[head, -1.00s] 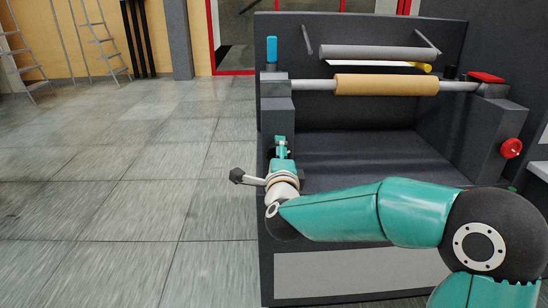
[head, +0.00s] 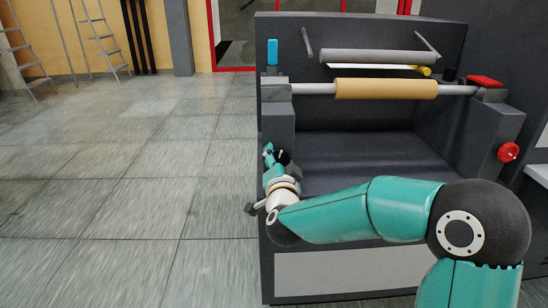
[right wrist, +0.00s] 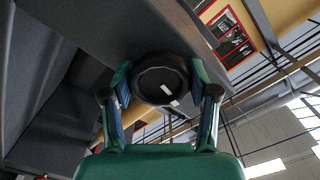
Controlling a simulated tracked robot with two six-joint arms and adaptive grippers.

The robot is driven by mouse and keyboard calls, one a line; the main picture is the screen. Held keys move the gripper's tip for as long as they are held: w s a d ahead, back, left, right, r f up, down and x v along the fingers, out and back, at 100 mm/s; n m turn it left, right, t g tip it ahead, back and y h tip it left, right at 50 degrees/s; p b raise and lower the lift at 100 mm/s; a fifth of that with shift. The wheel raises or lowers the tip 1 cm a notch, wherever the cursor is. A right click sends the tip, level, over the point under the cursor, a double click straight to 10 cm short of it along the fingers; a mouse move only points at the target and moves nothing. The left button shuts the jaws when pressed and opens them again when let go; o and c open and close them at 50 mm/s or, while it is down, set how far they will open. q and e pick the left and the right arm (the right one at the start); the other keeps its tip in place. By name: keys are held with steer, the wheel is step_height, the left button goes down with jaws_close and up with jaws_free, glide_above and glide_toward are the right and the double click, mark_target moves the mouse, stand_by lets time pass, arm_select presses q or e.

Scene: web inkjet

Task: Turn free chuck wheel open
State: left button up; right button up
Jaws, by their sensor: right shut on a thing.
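The free chuck wheel is a dark round knob with small white marks on its face. In the right wrist view the wheel (right wrist: 160,84) sits between the two teal fingers of my right gripper (right wrist: 161,92), which is shut on its sides. In the head view my right gripper (head: 274,156) is at the left front post of the machine, and the dark wheel (head: 283,157) shows partly beside its fingers. My left gripper is not in view.
The dark machine carries a brown paper roll (head: 386,89) on a shaft, with a blue handle (head: 272,52) at the left post. A red hand wheel (head: 508,152) is on the right post. Tiled floor (head: 120,200) to the left is clear.

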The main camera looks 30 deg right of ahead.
steer(key=shift+a+n+p, duration=0.1)
steer(key=shift+n+p, duration=0.25)
steer(key=shift+n, duration=0.75)
steer(key=o, duration=1.2)
steer(key=shift+w+f, duration=0.1)
steer(key=shift+w, duration=0.05)
steer(key=shift+c, duration=0.2)
steer(key=v, duration=1.2)
